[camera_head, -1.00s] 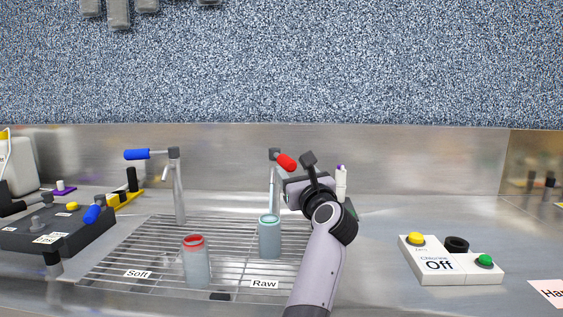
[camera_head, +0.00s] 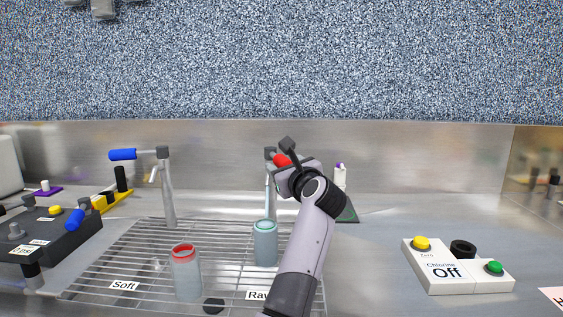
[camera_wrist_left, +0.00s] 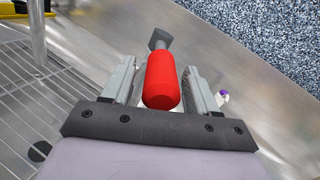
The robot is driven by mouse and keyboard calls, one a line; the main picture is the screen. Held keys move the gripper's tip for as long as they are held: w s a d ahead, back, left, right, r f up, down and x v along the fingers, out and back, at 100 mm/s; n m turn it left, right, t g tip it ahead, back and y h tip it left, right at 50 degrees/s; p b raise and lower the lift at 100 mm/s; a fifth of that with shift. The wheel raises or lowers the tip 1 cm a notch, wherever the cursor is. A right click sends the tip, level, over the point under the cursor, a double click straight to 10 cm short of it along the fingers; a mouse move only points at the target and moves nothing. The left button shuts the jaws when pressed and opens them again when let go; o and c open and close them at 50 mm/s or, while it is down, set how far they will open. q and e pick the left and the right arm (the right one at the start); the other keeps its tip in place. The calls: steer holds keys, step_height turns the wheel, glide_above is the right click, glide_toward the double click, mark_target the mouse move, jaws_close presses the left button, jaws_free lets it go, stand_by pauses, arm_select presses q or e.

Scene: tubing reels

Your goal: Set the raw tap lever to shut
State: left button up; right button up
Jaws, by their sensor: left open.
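The raw tap (camera_head: 269,190) stands behind the rack's "Raw" side. Its red lever (camera_head: 281,160) sticks out toward the right and front from the dark tap head. In the left wrist view the red lever (camera_wrist_left: 161,82) lies between the two fingers of my left gripper (camera_wrist_left: 158,85), with a gap visible on each side. My left gripper (camera_head: 288,170) is open around the lever; in the head view my arm hides part of it. My right gripper is not in view.
The soft tap (camera_head: 167,190) with its blue lever (camera_head: 123,154) stands to the left. A chlorine meter (camera_head: 455,272) sits at right; a white bottle (camera_head: 340,177) stands behind my arm.

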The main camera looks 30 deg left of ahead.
arm_select(q)
steer(key=shift+w+a, duration=0.25)
steer(key=shift+a, duration=0.1)
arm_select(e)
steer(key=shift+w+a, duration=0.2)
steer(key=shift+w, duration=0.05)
arm_select(q)
jaws_close()
steer(key=shift+d, duration=0.1)
